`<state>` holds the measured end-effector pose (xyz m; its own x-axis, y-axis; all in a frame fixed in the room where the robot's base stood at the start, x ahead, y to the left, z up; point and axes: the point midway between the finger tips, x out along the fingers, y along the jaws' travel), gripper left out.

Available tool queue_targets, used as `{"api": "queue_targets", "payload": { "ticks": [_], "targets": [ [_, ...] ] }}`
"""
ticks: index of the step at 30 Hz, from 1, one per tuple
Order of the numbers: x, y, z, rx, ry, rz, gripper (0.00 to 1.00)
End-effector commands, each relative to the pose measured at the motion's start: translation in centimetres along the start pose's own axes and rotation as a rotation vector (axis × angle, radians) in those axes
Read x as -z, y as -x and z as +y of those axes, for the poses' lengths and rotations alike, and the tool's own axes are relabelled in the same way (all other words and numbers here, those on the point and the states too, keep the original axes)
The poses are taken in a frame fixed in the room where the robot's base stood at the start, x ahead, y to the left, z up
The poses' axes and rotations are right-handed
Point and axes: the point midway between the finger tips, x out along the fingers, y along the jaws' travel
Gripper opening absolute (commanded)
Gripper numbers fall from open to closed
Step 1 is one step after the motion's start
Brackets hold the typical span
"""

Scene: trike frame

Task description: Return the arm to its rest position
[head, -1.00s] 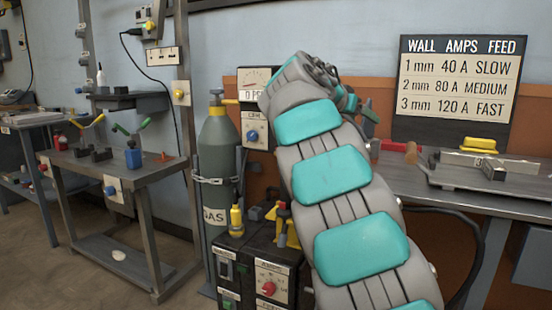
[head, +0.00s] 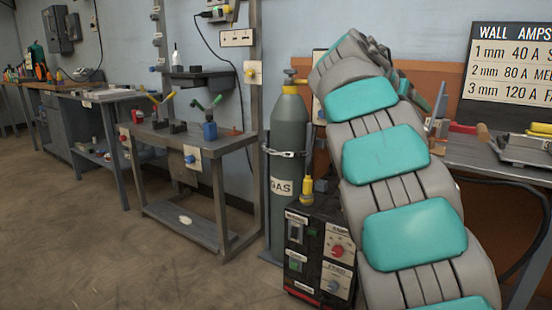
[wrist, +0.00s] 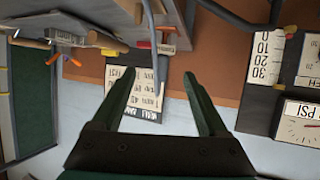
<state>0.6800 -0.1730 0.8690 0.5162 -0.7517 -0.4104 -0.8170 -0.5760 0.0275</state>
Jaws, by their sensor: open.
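My arm rises in the head view, grey with teal pads, and covers part of the wall and the right bench. Its far end bends away behind the top link, so my gripper is mostly hidden there. In the wrist view my gripper (wrist: 165,100) shows two dark green fingers spread apart with nothing between them. Beyond the fingers are the wall and the amps chart (wrist: 138,97), which appears upside down. The chart also shows at the right edge of the head view (head: 510,70).
A grey gas cylinder (head: 288,135) is chained left of my arm, beside a welding machine (head: 320,245) with knobs. A workbench (head: 190,140) stands further left. The right bench (head: 485,160) holds a metal fixture. Floor at the left front (head: 90,250) is clear.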

Motion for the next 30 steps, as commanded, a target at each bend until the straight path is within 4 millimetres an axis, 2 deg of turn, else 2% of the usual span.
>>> {"api": "queue_targets", "payload": {
  "ticks": [8, 14, 17, 23, 30],
  "targets": [
    [-1.7, 0.4, 2.0, -0.016, 0.067, -0.076, 0.77],
    [-4.0, 1.0, 4.5, -0.024, 0.139, -0.165, 0.77],
    [-5.9, 1.5, 6.2, -0.024, 0.187, -0.233, 0.77],
    [-12.1, 3.9, 10.9, 0.008, 0.321, -0.429, 0.77],
    [-21.5, 8.8, 16.3, 0.108, 0.486, -0.677, 0.77]
  ]
}}
